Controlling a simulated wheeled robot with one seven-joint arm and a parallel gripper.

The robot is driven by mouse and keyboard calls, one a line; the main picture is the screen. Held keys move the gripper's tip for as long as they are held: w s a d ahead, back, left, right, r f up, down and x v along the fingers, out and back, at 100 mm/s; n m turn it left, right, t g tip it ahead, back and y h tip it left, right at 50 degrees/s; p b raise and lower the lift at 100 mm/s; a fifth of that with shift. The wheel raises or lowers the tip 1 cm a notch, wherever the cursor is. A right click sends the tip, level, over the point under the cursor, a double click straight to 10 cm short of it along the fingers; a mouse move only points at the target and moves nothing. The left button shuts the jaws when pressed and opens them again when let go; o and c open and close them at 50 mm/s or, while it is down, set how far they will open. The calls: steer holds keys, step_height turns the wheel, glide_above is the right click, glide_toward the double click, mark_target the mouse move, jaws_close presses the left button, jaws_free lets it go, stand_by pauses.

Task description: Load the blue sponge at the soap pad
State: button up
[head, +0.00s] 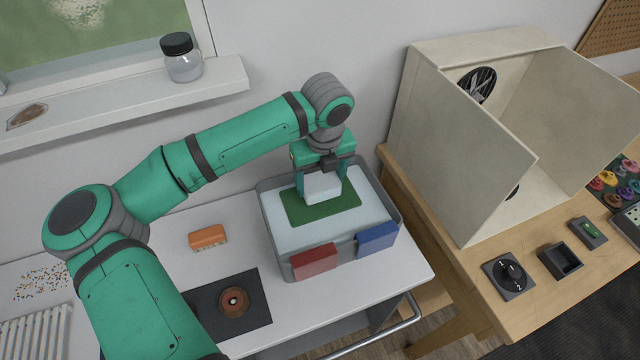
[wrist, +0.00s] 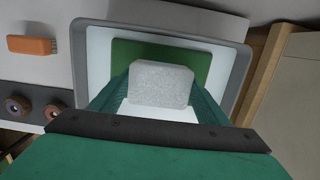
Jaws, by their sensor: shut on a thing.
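My gripper (head: 322,188) is shut on a pale grey-white block (head: 323,190), held over a flat green pad (head: 340,210) in a grey-rimmed tray (head: 262,225). In the wrist view the pale block (wrist: 161,83) is between the fingers of my gripper (wrist: 160,90), with the green pad (wrist: 200,55) behind it. Whether the block touches the pad, I cannot tell. A blue block (head: 376,240) sits at the tray's front rim, right of a red block (head: 314,262). No marking tells which of these is the sponge.
An orange brush-like block (head: 208,238) lies on the white top left of the tray. Nearer is a dark mat (head: 245,318) with a brown round piece (head: 234,302). A cream open box (head: 440,140) stands on the wooden table at right. A jar (head: 182,58) stands on the sill.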

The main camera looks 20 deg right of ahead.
mark_target(319, 179)
steer(key=shift+r, duration=2.35)
